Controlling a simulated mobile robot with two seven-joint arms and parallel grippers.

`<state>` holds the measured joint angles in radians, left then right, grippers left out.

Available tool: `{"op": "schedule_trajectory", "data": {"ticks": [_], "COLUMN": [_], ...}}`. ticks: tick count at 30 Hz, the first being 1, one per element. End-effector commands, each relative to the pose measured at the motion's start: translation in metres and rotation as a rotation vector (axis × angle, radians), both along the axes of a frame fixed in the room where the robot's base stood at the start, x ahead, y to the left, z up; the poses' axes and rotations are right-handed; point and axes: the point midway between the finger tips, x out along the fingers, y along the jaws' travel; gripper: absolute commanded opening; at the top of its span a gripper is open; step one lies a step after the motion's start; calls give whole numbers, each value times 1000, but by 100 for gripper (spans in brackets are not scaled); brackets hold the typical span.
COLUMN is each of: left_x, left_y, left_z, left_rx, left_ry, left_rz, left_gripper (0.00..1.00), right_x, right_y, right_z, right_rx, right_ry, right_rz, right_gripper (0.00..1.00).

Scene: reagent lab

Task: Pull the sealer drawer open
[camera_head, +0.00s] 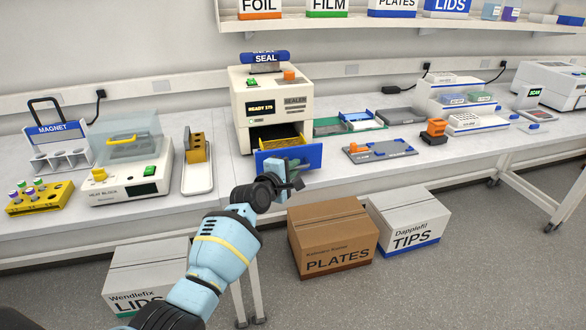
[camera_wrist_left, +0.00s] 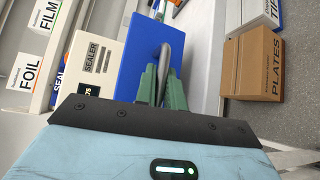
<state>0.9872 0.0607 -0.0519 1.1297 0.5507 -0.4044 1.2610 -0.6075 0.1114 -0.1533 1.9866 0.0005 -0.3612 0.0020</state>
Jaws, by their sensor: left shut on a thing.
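The sealer (camera_head: 272,98) is a cream box on the bench with a "READY" display and a blue "SEAL" top. Its drawer (camera_head: 307,157) has a blue front and stands out from the body, with a yellow inside showing behind the front. My left gripper (camera_head: 292,178) is at the drawer front and shut on its grey handle. In the left wrist view the green fingers (camera_wrist_left: 159,88) close around the handle (camera_wrist_left: 165,62) in front of the blue drawer front (camera_wrist_left: 138,62). My right gripper is in neither view.
A tray with a yellow-brown block (camera_head: 195,150) and a heat block (camera_head: 128,170) stand left of the sealer. A grey plate with orange parts (camera_head: 380,151) lies to its right. Cardboard boxes, including PLATES (camera_head: 333,236) and TIPS (camera_head: 408,220), stand on the floor below.

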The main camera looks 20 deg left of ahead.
Motion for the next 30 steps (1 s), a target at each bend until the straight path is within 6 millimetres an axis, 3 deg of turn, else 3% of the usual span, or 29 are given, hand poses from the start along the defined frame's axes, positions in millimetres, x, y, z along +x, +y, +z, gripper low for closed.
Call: {"op": "schedule_trajectory", "data": {"ticks": [6, 7, 9, 20, 30], "left_x": [0, 0, 0, -4, -43], "left_y": [0, 0, 0, 1, 8], "left_z": [1, 1, 1, 1, 11], "left_rx": [-1, -1, -1, -1, -2], "left_ry": [-2, -2, -2, -1, -5], "left_rz": [-1, -1, -1, 0, 0], "left_gripper": [0, 13, 20, 20, 20], "right_x": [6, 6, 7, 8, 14], "right_y": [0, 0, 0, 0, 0], "right_z": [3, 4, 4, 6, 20], "right_rx": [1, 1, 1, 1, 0], "right_ry": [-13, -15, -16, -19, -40], "right_rz": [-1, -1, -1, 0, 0], "right_gripper": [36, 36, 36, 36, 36]}}
